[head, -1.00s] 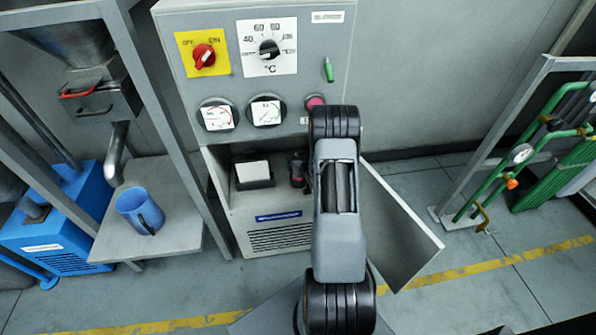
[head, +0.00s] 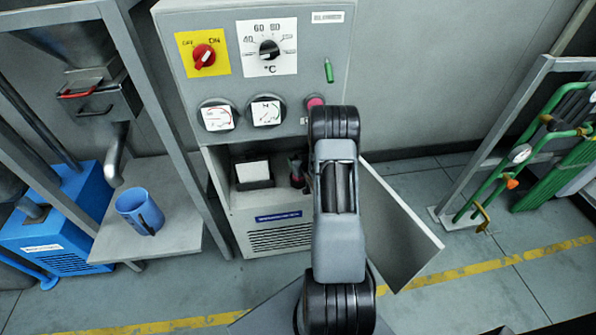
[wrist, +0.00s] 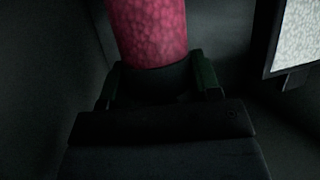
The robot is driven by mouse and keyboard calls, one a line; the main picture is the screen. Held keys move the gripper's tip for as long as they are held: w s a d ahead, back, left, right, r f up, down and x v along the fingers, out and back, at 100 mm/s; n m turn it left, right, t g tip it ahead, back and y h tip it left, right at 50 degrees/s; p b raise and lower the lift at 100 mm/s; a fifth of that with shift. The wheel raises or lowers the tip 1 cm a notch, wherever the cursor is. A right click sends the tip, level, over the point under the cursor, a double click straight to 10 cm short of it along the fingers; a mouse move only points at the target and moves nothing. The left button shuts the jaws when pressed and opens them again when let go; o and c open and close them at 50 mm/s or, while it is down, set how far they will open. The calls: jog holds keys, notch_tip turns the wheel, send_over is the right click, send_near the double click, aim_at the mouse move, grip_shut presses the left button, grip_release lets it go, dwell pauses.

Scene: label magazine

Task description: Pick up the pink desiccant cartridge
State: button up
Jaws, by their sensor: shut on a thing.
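The pink desiccant cartridge (wrist: 148,32) is a mottled pink cylinder at the top middle of the wrist view. Its lower end sits between the two fingers of my gripper (wrist: 158,82), which is shut on it. In the head view my gripper (head: 297,171) is a small dark shape inside the open compartment of the grey cabinet (head: 225,205), mostly hidden by the cabinet edge and my arm. The cartridge cannot be made out clearly there. Whether it touches the compartment floor cannot be told.
A white block in a black holder (head: 254,184) stands left of my gripper in the compartment. The open cabinet door (head: 400,235) is on the right. A round pink fitting (head: 315,101) is on the panel above. A blue mug (head: 138,212) stands on a shelf at left.

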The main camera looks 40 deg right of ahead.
jog(key=shift+c, duration=0.8)
jog(key=shift+r, duration=0.15)
